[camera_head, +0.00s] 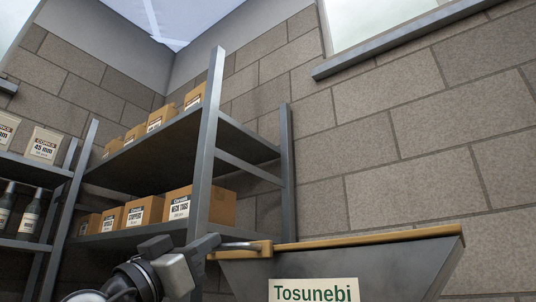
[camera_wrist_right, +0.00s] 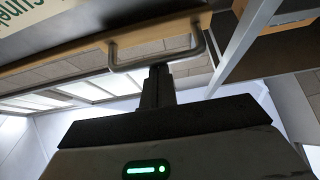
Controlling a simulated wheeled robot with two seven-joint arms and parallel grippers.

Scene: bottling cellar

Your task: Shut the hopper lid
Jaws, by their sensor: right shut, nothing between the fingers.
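The grey hopper (camera_head: 405,272), with a pale "Tosunebi" label, stands at the lower right of the head view. Its wood-coloured lid (camera_head: 370,238) lies along the top, nearly level; I cannot tell whether a thin gap is left. A curved metal handle (camera_head: 238,246) sticks out from the lid's left end, and it also crosses the right wrist view (camera_wrist_right: 128,66). My right gripper (camera_head: 211,242) is shut and empty, with its fingertips (camera_wrist_right: 158,70) at the middle of the handle bar, touching or very close. My left gripper is out of view.
A metal shelf rack (camera_head: 205,160) with cardboard boxes (camera_head: 180,205) stands behind my right gripper. Another shelf (camera_head: 30,165) at the left holds dark bottles (camera_head: 30,215) and boxes. A block wall (camera_head: 400,150) rises behind the hopper. The space above the lid looks clear.

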